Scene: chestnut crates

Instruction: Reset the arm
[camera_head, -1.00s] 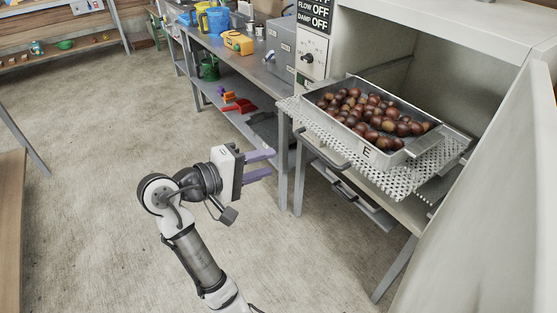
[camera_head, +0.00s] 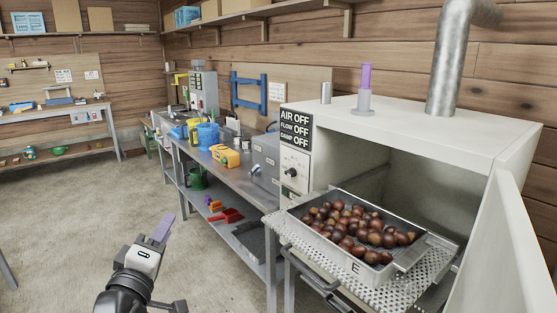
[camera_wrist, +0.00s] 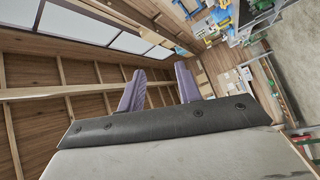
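My gripper (camera_head: 162,225) is at the lower left of the head view, in front of the workbench and over the floor. It points upward and its purple fingers overlap in this view. In the wrist view my gripper (camera_wrist: 159,80) shows two purple fingers standing apart with nothing between them. The wrist view looks up at the roof beams and windows. My gripper is clear of the crate and the bench.
A metal crate (camera_head: 352,268) of chestnuts sits on a perforated rack (camera_head: 408,293) at the open oven (camera_head: 420,133). The oven door (camera_head: 510,250) stands open at right. Floor (camera_head: 80,205) at left is clear.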

